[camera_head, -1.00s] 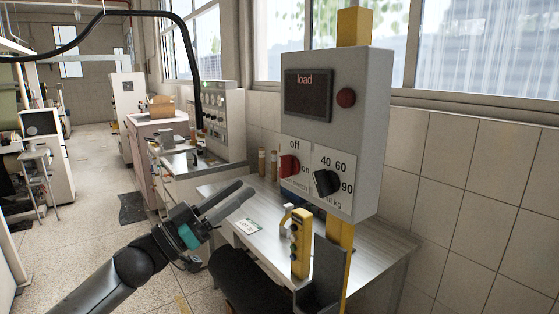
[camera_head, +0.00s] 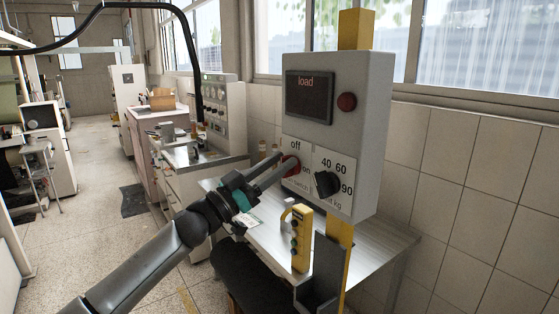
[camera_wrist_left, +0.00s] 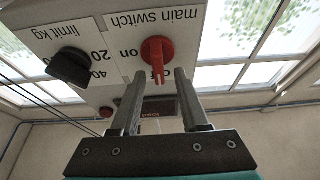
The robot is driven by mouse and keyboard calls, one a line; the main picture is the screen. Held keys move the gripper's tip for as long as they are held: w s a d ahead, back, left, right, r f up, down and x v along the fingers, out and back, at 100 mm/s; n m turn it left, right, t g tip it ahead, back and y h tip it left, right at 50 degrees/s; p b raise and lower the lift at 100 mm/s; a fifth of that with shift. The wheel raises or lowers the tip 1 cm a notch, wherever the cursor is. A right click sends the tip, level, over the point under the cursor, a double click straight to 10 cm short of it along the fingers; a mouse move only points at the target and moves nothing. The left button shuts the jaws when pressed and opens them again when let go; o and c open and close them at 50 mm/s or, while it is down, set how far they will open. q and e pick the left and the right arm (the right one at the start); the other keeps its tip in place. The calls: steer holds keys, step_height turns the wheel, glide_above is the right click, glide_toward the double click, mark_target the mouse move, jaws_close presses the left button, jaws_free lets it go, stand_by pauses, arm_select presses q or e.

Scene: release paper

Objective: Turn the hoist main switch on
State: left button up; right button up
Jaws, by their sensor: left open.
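The hoist control box (camera_head: 345,150) is a grey panel on a yellow post. Its red main switch knob (camera_head: 290,166) sits at the lower left of the face, between the labels "off" and "on". In the left wrist view, upside down, the red knob (camera_wrist_left: 157,50) has its ridge pointing toward "off". My left gripper (camera_head: 280,160) is open, its fingertips close to the knob in the head view. In the left wrist view its fingers lie either side of the knob's line; whether they touch it I cannot tell. My right gripper is not in view.
A black limit knob (camera_head: 326,184) is right of the switch, also seen in the left wrist view (camera_wrist_left: 72,67). A dark display (camera_head: 309,97) and a round red button (camera_head: 346,102) are above. A yellow pendant (camera_head: 301,238) stands below, by a metal table (camera_head: 375,245).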

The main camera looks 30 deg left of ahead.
arm_select(q)
steer(key=shift+w+d+r, duration=0.1)
steer(key=shift+w, duration=0.1)
steer(key=shift+c, duration=0.2)
jaws_close()
stand_by(0.4)
